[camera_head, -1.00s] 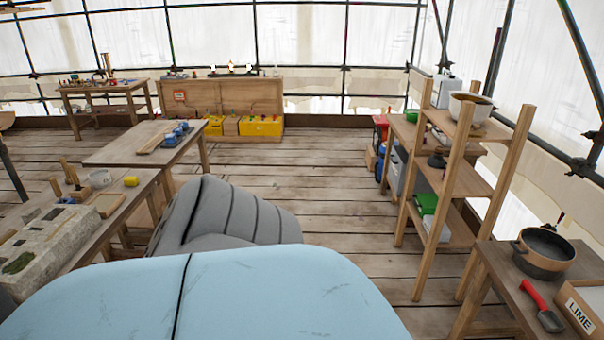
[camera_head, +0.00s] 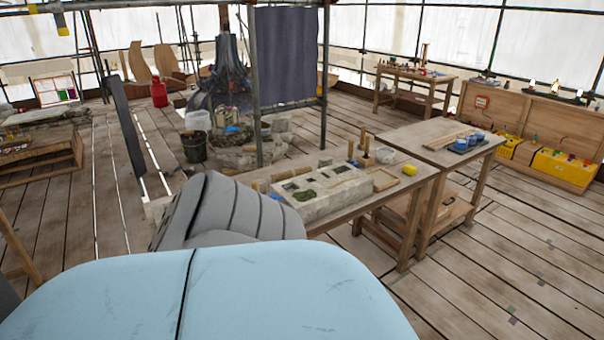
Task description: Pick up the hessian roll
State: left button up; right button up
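I cannot make out a hessian roll for certain in the head view. Neither of my grippers is in view. Only my own light blue and grey body parts show at the bottom of the picture, and they hide the floor and whatever lies behind them.
A wooden workbench (camera_head: 350,212) with a carved stone block (camera_head: 328,196) and a yellow item (camera_head: 410,170) stands ahead. A second table (camera_head: 441,143) adjoins it. A dark bucket (camera_head: 194,147) and a low wooden table (camera_head: 38,168) are left.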

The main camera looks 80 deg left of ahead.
aim_at(278, 176)
jog(key=u, duration=2.65)
jog(key=l+u, duration=0.15)
jog(key=u, duration=0.55)
jog(key=l+u, duration=0.35)
jog(key=l, duration=0.2)
jog(key=l+u, duration=0.35)
jog(key=l, duration=0.2)
jog(key=k+l+u, duration=0.2)
jog(key=l, duration=0.9)
jog(key=i, duration=0.1)
